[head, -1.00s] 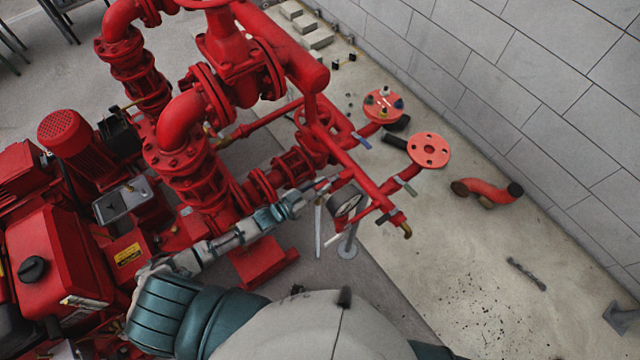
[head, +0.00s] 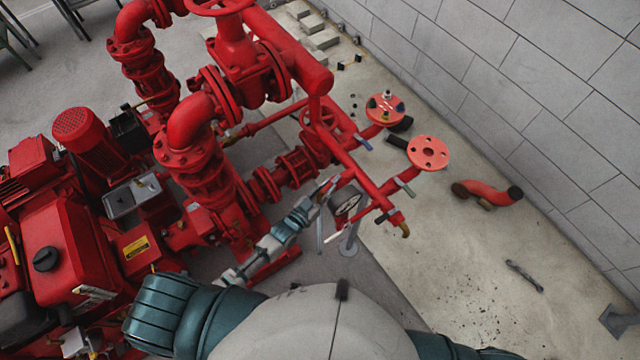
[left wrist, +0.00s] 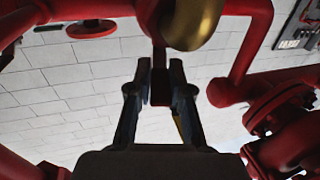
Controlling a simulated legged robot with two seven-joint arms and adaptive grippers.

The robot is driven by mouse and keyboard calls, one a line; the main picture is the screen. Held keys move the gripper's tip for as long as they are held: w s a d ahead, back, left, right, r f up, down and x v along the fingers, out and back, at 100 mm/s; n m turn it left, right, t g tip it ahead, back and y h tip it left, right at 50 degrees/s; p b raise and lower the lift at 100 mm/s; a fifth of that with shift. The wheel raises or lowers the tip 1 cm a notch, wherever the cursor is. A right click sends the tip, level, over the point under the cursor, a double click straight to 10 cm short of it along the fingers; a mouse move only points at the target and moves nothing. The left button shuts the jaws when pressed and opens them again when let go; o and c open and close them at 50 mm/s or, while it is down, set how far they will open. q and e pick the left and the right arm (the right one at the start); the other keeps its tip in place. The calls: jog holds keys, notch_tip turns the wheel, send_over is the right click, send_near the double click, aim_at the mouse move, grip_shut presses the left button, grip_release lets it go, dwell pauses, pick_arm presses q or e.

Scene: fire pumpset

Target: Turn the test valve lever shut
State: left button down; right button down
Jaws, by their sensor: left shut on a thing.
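My left gripper (head: 324,190) reaches up from the lower left to the red pipework beside a round gauge (head: 346,202). In the left wrist view its two fingers (left wrist: 160,90) are closed on the flat red lever (left wrist: 160,86), one finger on each side. The lever hangs down from just beside a round brass-coloured part (left wrist: 192,22), which is cut off by the top edge. In the head view the lever is small and mostly hidden by the fingers. My right gripper is not in view.
Red pipes and flanges (left wrist: 268,108) stand close to the right of the fingers. The red pump set (head: 70,250) fills the left.

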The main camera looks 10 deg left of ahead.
pick_arm(q)
jog(key=shift+d+r+n+t+y+p, duration=0.45)
jog(key=shift+n+y, duration=0.25)
jog(key=shift+y, duration=0.3)
jog(key=shift+d+n+t+y+p, duration=0.15)
jog(key=shift+n+t+y+p, duration=0.15)
jog(key=shift+y, duration=0.2)
jog(key=shift+d+n+t+y+p, duration=0.1)
jog(key=shift+d+n+y+p, duration=0.05)
jog(key=shift+n+y, duration=0.3)
jog(key=shift+y, duration=0.25)
jog(key=c, duration=1.1)
grip_release()
jog(key=shift+o, duration=0.2)
jog(key=shift+d+f, duration=0.15)
jog(key=shift+f, duration=0.15)
jog(key=s+a, duration=0.2)
jog(key=s, duration=0.9)
jog(key=shift+s+a, duration=0.2)
jog(key=shift+s, duration=0.15)
